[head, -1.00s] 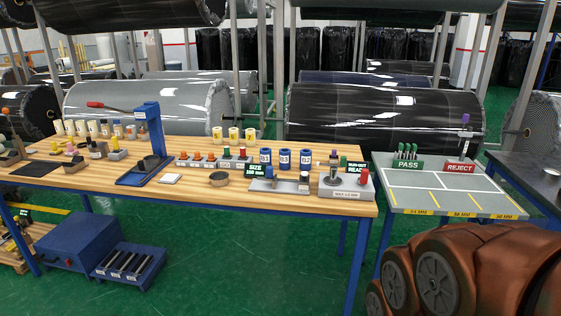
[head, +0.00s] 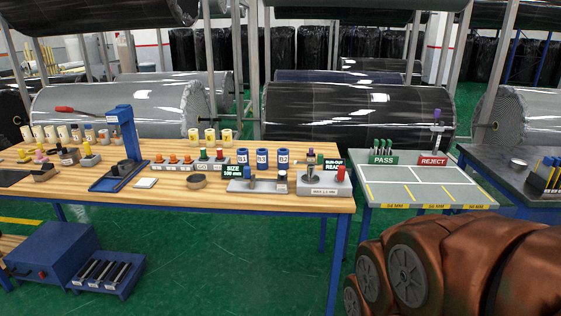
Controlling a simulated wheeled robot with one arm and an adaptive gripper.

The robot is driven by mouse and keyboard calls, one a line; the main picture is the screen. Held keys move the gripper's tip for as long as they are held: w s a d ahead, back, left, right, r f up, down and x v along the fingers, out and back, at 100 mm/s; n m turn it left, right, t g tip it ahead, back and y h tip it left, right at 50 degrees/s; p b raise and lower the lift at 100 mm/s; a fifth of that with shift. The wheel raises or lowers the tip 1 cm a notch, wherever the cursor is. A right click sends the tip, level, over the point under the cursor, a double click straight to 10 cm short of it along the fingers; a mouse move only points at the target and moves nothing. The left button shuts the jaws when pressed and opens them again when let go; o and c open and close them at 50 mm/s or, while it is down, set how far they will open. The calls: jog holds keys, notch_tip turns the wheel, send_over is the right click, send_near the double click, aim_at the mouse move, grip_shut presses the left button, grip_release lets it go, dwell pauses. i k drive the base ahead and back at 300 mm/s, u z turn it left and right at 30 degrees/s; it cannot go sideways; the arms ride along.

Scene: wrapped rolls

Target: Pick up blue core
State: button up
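Three blue cores with small white labels stand upright in a row on the wooden workbench (head: 230,200): a left one (head: 242,158), a middle one (head: 262,159) and a right one (head: 283,159). They stand close together behind the grey fixture. My gripper is not in view; only copper-brown arm links of mine fill the lower right, apart from the cores.
A grey fixture (head: 237,186), a size sign (head: 234,171) and a run-out gauge (head: 323,189) stand around the cores. Cream cores (head: 210,136) stand behind-left. A blue press (head: 123,140) rises at left. A PASS/REJECT table (head: 415,176) stands right.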

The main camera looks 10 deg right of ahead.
aim_at(282, 153)
jog(key=z, duration=0.15)
jog(key=i, duration=1.5)
jog(key=u, duration=0.55)
jog(key=i, duration=1.05)
jog(key=u, duration=0.35)
